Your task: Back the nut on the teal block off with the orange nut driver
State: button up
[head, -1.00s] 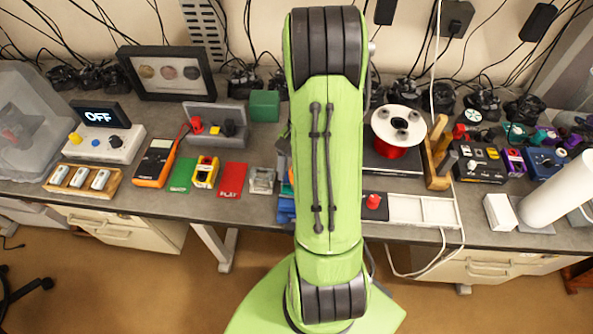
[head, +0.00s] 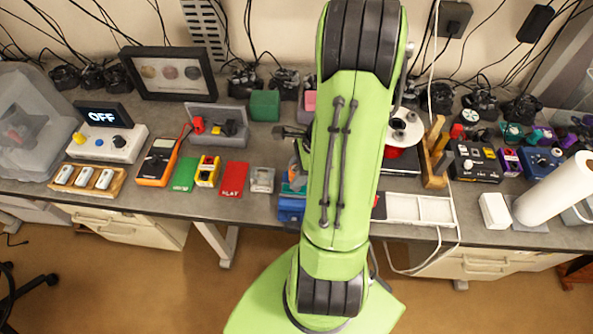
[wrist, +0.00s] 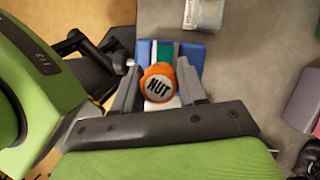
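The orange nut driver shows in the wrist view as a round orange cap (wrist: 158,82) with a white disc marked NUT. It sits between the two grey fingers of my gripper (wrist: 160,78), one on each side. I cannot tell whether the fingers press on it. Its shaft and tip are hidden below the cap. A teal-green patch (wrist: 165,52) with blue on both sides lies just beyond the driver. Blue pieces (head: 292,208) show left of my arm in the head view. I cannot make out a nut on any teal block. My arm hides much of this spot in the head view.
A dark green block (head: 265,105) stands behind. A white sectioned tray (head: 418,209) and a wooden holder (head: 435,150) are to the right.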

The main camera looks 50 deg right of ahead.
jog(key=c, duration=0.5)
jog(key=shift+n, duration=0.3)
grip_shut()
jog(key=n+g+p, duration=0.1)
jog(key=n, duration=0.2)
jog(key=shift+r+n+y, duration=0.15)
jog(key=shift+n+y, duration=0.15)
jog(key=shift+n, duration=0.1)
jog(key=n+g, duration=0.1)
jog(key=n, duration=0.1)
jog(key=shift+n+g, duration=0.3)
jog(key=shift+n, duration=0.1)
jog(key=n, duration=0.2)
jog(key=n+g, duration=0.1)
jog(key=n, duration=0.1)
jog(key=shift+w+g, duration=0.1)
jog(key=shift+g, duration=0.2)
jog(key=shift+n, duration=0.7)
jog(key=o, duration=1)
grip_release()
jog(key=shift+o, duration=0.2)
